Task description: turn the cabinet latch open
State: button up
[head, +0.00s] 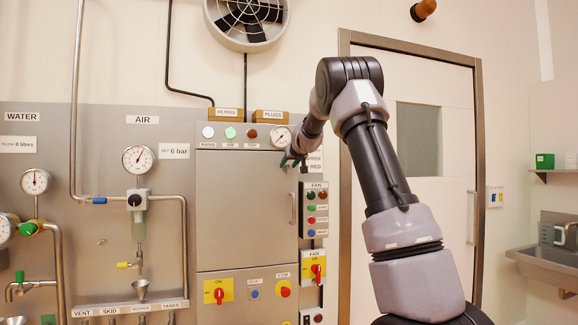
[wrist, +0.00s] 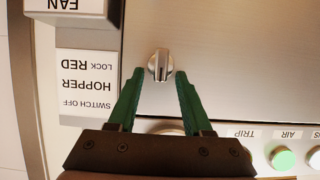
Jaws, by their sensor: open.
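The cabinet latch (wrist: 159,65) is a small silver turn-knob on the grey cabinet door (head: 238,215). In the wrist view its grip ridge points up and down the picture. My gripper (wrist: 160,74) has green fingers, open and empty, with the tips on either side of the latch. A gap shows between each fingertip and the knob; whether the tips are level with it in depth I cannot tell. In the head view my gripper (head: 291,159) is at the door's upper right corner, and I cannot make out the latch there.
A gauge (head: 280,137) and a row of lamps (head: 230,132) sit just above the door. A fan button box (head: 316,210) stands close to the door's right. A switch-off label (wrist: 88,83) is beside the latch. A vertical door handle (head: 291,208) is lower down.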

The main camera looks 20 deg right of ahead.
grip_shut()
jog(key=shift+d, duration=0.1)
jog(key=shift+d+f+m+t+y, duration=0.45)
jog(key=shift+m+y, duration=0.7)
jog(key=shift+m, duration=1.1)
jog(key=shift+d+f+m+t+y, duration=0.2)
jog(key=shift+m+t+y, duration=0.35)
jog(key=shift+m+y, duration=1.15)
jog(key=shift+d+f+m+t+y, duration=0.25)
jog(key=shift+f+m+t+y, duration=0.3)
jog(key=shift+m, duration=2.2)
jog(key=shift+r, duration=0.15)
